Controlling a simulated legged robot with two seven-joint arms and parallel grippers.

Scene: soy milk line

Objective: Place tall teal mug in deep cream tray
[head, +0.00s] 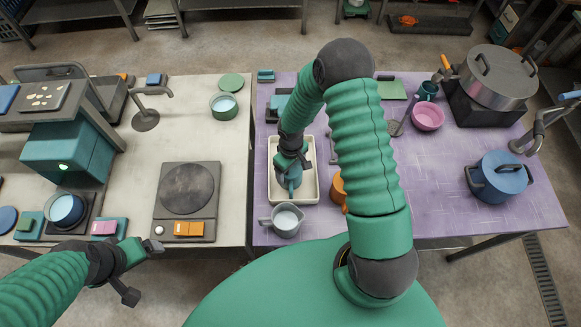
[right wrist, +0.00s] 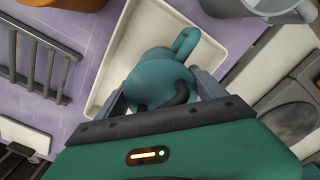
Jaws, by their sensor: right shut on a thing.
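The tall teal mug (head: 294,184) is between the fingers of my right gripper (head: 288,166), which is shut on it. The mug also shows in the right wrist view (right wrist: 158,82), with its handle pointing away from the gripper. The deep cream tray (head: 309,188) lies under the mug on the purple table; its white inside fills the middle of the right wrist view (right wrist: 222,50). The mug is within the tray's outline; I cannot tell whether it touches the floor. My left gripper (head: 148,272) is open and empty in front of the pale table.
A grey pitcher (head: 286,220) stands just in front of the tray. An orange mug (head: 338,188) is at its right, partly hidden by my arm. A dark rack (right wrist: 40,62) is beside the tray. A pink bowl (head: 428,116) and blue pot (head: 498,176) stand farther right.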

